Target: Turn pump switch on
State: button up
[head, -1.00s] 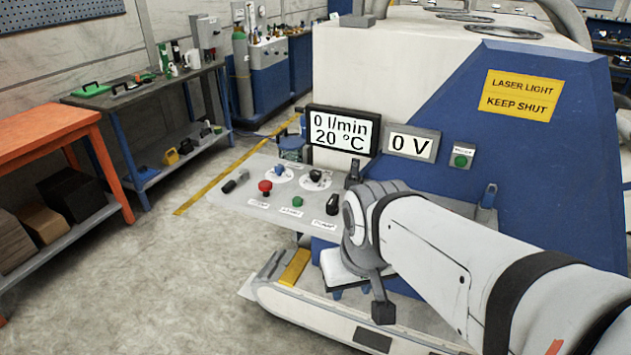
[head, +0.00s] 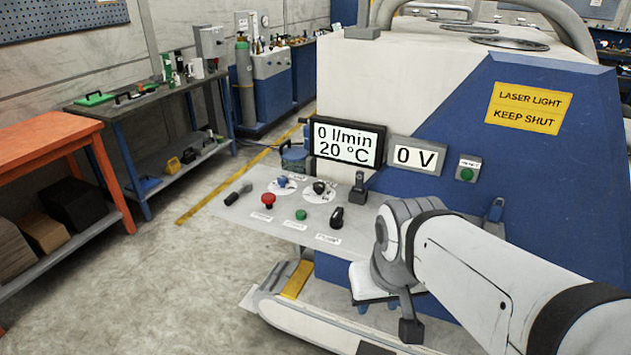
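The control panel (head: 245,205) is a light grey shelf on the front of the machine. A black rotary knob (head: 337,217), apparently the pump switch, stands at its front right. A small label (head: 328,239) lies in front of it, too small to read surely. My gripper (head: 405,312) is right of and lower than the knob in the picture, apart from it. One grey finger with a dark tip points down; the rest is hidden by my wrist, so its opening does not show. The display (head: 348,141) reads 0 l/min and 20 °C.
A red button (head: 268,200), a green button (head: 301,215), small dials and a dark upright fitting (head: 359,187) share the panel. A second display (head: 415,155) reads 0 V. The machine's blue body (head: 560,190) rises behind my arm. Floor (head: 190,275) at left is clear.

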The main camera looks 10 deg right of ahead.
aim_at(337, 221)
jog(key=u, duration=0.05)
jog(key=i, duration=0.95)
jog(key=z, duration=0.05)
